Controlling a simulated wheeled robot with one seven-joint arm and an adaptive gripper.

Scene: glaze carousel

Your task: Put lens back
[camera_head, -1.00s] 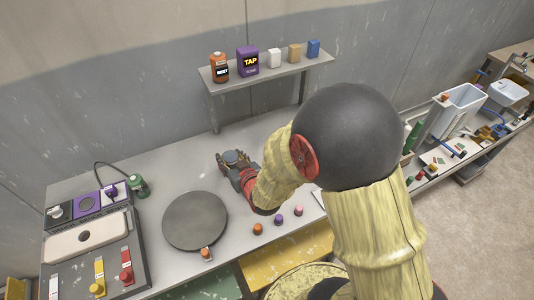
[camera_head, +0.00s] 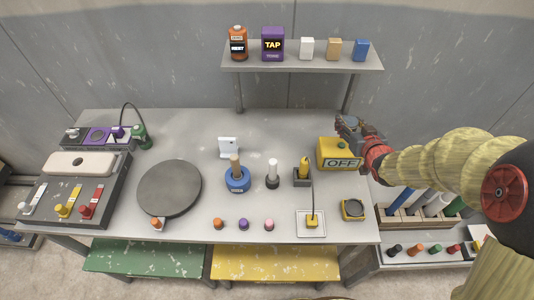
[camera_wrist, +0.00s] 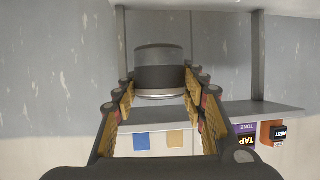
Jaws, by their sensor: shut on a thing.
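My gripper (camera_wrist: 160,95) is shut on a short dark grey cylinder with a pale rim, which looks like the lens (camera_wrist: 160,72). The lens sits between the fingertips in the wrist view. In the head view my gripper (camera_head: 352,127) is at the right of the worktable, just behind the yellow box marked OFF (camera_head: 341,154) in the picture. The lens is too small to make out clearly there. I cannot tell which place on the table belongs to the lens.
A round grey turntable (camera_head: 169,188) lies left of centre. A blue-based stand (camera_head: 237,180), a white-topped stand (camera_head: 272,174) and a yellow tool in a holder (camera_head: 303,172) stand mid-table. A wall shelf (camera_head: 300,58) holds several boxes.

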